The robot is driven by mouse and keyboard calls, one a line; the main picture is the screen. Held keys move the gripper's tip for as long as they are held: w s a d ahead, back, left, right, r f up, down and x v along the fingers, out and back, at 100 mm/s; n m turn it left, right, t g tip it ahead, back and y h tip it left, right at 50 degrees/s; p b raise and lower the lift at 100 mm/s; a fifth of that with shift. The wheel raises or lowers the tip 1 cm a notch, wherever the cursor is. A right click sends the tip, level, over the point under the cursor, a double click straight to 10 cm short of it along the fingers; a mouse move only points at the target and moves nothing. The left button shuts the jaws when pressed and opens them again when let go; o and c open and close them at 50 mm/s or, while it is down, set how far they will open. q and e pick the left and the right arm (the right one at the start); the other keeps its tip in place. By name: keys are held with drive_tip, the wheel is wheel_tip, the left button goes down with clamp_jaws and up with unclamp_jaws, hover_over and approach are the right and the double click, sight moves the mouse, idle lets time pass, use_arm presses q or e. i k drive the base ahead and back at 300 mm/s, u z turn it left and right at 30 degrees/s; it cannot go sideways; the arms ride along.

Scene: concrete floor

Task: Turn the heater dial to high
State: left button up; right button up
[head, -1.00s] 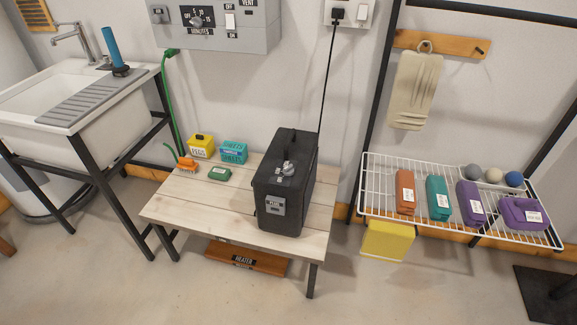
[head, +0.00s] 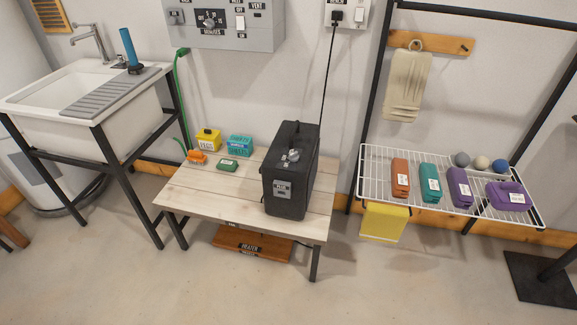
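A black box-shaped heater (head: 297,196) stands upright on a low wooden bench (head: 217,206) in the middle of the head view. A silvery dial (head: 294,155) sits on its top, and a grey labelled plate (head: 282,190) is on its front face. The dial's markings are too small to read. A black cord runs up from behind the heater to a wall socket (head: 336,16). A brown board (head: 240,240) labelled HEATER lies under the bench. Neither of my grippers shows in the view.
A yellow box (head: 208,139), a teal box (head: 239,144), a green block (head: 228,165) and an orange brush (head: 197,157) sit at the bench's back left. A sink (head: 70,95) stands left, a white wire rack (head: 430,213) right. The floor in front is clear.

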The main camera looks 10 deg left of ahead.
sight(294, 157)
drive_tip(key=u, duration=1.1)
drive_tip(key=i, duration=1.15)
drive_tip(key=z, duration=0.05)
